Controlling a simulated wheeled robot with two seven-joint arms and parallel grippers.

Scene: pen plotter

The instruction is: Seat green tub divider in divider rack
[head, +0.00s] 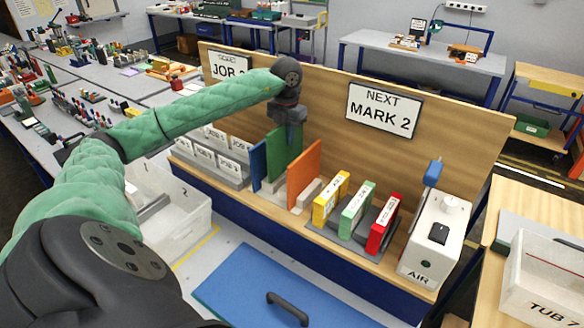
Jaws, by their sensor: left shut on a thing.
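My left gripper (289,122) points down at the middle of the shelf and is shut on the top of the green tub divider (282,155). The green divider is upright, between a blue divider (257,166) on its left and an orange divider (304,174) on its right. The pale divider rack (268,198) is under these dividers. The green divider's lower edge is hidden, so I cannot tell whether it sits fully in its slot. My right gripper is not in view.
Right of the rack stand yellow (330,199), green (356,210) and red (383,223) labelled blocks, then a white AIR box (436,240). Labelled grey holders (212,160) stand left. A wooden backboard (330,95) rises behind. A white tub (180,215) and blue lid (255,285) lie in front.

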